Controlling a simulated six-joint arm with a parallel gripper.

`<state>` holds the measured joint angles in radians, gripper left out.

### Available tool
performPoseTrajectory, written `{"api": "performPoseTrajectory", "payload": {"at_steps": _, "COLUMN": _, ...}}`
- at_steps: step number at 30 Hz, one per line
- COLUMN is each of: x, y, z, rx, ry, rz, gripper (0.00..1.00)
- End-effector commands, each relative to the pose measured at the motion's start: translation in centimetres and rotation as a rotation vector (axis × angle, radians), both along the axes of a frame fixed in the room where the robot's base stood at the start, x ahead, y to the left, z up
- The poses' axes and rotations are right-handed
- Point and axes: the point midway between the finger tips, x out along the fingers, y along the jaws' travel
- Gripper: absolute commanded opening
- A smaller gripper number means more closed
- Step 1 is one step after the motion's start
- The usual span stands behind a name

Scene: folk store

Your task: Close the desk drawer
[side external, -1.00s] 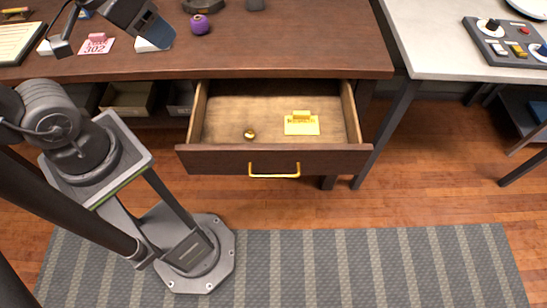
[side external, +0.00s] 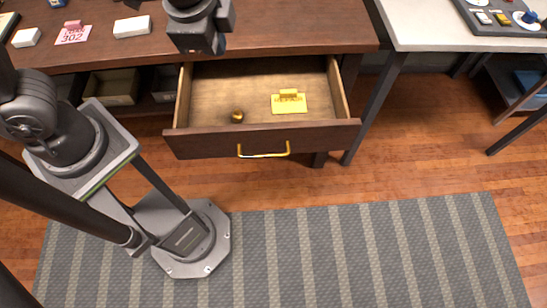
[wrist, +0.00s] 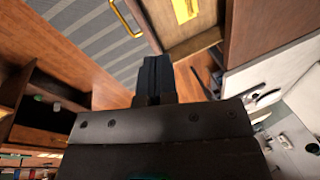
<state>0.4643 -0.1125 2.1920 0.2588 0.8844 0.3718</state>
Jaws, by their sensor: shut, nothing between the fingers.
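The desk drawer stands open, pulled out from the dark wooden desk; its brown front panel (side external: 205,142) carries a gold bar handle (side external: 264,153). A yellow card-like piece (side external: 289,103) and a small brass ball (side external: 237,116) lie inside the drawer. My gripper (side external: 208,47) is above the desk's front edge, over the back left of the drawer, apart from the front panel and handle. In the wrist view my gripper (wrist: 155,65) has its fingers together and empty. The handle (wrist: 126,18) and the yellow piece (wrist: 185,8) show at the top there.
The desk top (side external: 290,25) holds a pink 302 tag (side external: 73,35) and a white block (side external: 132,26) at left. A light table (side external: 425,30) with a control panel stands at right. Open floor (side external: 400,150) and a striped rug (side external: 350,250) lie before the drawer.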

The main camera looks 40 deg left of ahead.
Motion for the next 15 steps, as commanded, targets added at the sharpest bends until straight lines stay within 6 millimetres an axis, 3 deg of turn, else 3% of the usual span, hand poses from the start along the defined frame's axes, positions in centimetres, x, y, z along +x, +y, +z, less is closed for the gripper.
{"api": "performPoseTrajectory", "payload": {"at_steps": 1, "x": 0.3, "y": -1.9, "z": -1.5, "rx": 0.051, "ry": 0.032, "rz": -0.112, "gripper": 0.0}}
{"api": "performPoseTrajectory", "payload": {"at_steps": 7, "x": 0.2, "y": -8.8, "z": -7.6, "rx": 0.254, "ry": 0.119, "rz": -0.556, "gripper": 0.0}}
{"api": "performPoseTrajectory", "payload": {"at_steps": 12, "x": -1.7, "y": -14.1, "z": -13.6, "rx": 0.418, "ry": 0.179, "rz": -0.917, "gripper": 0.0}}
{"api": "performPoseTrajectory", "payload": {"at_steps": 15, "x": -3.1, "y": -16.1, "z": -16.6, "rx": 0.496, "ry": 0.206, "rz": -1.079, "gripper": 0.0}}
